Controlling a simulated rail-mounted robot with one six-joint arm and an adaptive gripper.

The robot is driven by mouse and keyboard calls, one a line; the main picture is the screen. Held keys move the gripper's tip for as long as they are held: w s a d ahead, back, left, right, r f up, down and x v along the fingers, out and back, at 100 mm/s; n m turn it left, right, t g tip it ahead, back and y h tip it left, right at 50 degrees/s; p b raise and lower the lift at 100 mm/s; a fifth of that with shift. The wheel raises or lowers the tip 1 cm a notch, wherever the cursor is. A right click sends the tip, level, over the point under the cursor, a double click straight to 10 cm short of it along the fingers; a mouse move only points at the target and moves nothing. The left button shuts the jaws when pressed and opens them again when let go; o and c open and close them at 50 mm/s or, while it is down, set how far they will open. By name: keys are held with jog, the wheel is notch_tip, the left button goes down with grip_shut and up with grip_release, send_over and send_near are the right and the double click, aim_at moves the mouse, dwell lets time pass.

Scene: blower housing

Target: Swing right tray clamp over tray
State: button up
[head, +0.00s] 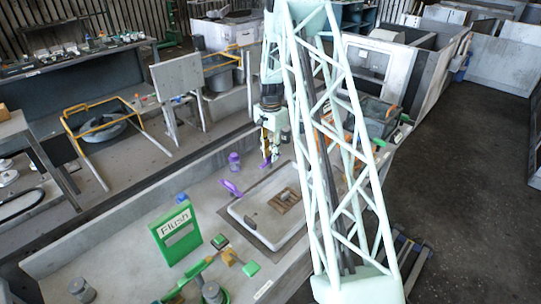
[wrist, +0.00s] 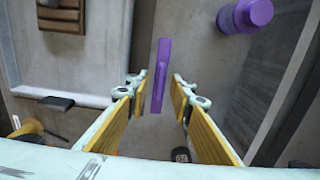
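The tray (head: 240,222) is a pale, round-cornered rectangle set in the bench top; its rim (wrist: 65,95) shows at upper left in the wrist view. A purple clamp (head: 265,163) lies near the tray's far edge, right under my gripper (head: 268,150). In the wrist view this clamp (wrist: 161,72) is a narrow bar lying between my gripper's fingertips (wrist: 159,82), with a gap on each side. My gripper is open. Whether the fingertips are down at the clamp's height I cannot tell. A second purple clamp (head: 230,187) lies at the tray's left side.
A purple capped cylinder (head: 234,161) stands left of my gripper; it also shows in the wrist view (wrist: 246,15). A brown wooden frame (head: 286,200) lies in the tray. A green "Flush" sign (head: 177,233) stands at the left, near green and yellow parts (head: 228,256).

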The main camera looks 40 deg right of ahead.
jog(key=shift+f, duration=0.15)
jog(key=shift+c, duration=0.4)
grip_shut()
